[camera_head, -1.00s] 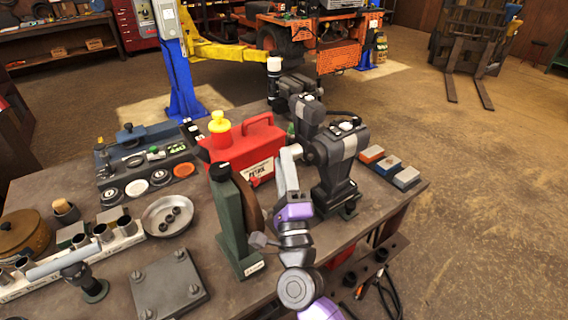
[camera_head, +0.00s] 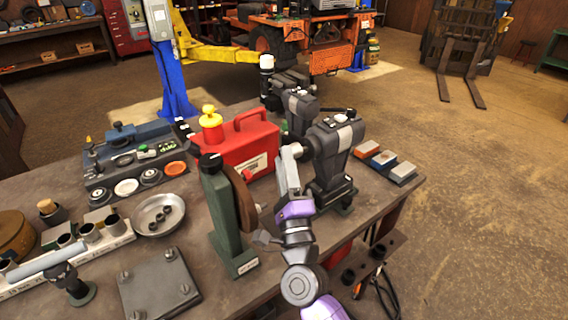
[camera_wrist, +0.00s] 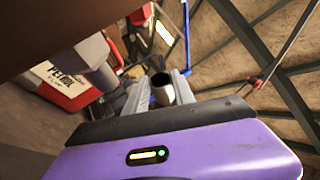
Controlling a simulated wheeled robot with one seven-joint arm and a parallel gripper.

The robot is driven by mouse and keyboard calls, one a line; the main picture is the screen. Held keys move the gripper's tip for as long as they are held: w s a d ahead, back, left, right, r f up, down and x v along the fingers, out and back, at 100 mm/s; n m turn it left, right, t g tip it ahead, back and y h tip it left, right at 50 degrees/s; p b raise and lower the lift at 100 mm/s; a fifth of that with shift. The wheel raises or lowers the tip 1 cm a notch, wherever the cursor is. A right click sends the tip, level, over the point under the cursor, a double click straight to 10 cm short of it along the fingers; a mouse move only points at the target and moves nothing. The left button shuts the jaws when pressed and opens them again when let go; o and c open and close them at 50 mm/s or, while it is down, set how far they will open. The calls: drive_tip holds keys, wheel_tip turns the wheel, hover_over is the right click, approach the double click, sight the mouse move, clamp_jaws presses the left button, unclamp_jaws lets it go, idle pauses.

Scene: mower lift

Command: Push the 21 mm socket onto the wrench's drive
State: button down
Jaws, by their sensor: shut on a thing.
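My gripper (camera_head: 288,172) reaches up from my purple wrist, beside the brown wheel on a green stand. In the wrist view its two grey fingers (camera_wrist: 158,92) are shut on a small pale cylinder with a dark round opening, which I take to be the socket (camera_wrist: 161,96). Its size marking cannot be read. A dark grey wrench (camera_head: 337,145) stands upright on a base at the right of the bench, its silver nose pointing left. The gripper's tip is close to that nose. I cannot tell whether socket and drive touch, as the drive is hidden.
A red petrol can (camera_head: 245,142) stands behind the gripper and shows in the wrist view (camera_wrist: 62,88). The green stand (camera_head: 222,212) is close on the left. A second dark tool stands behind the wrench. A socket rail, steel plate (camera_head: 158,285) and dish lie left. Coloured blocks lie right.

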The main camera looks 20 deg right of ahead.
drive_tip(key=shift+s+f, duration=0.15)
drive_tip(key=shift+s, duration=0.15)
drive_tip(key=shift+w+d+b, duration=0.2)
drive_tip(key=shift+d+b, duration=0.25)
drive_tip(key=shift+d, duration=0.45)
idle(2.0)
drive_tip(key=c, duration=1)
unclamp_jaws()
drive_tip(key=shift+o, duration=0.2)
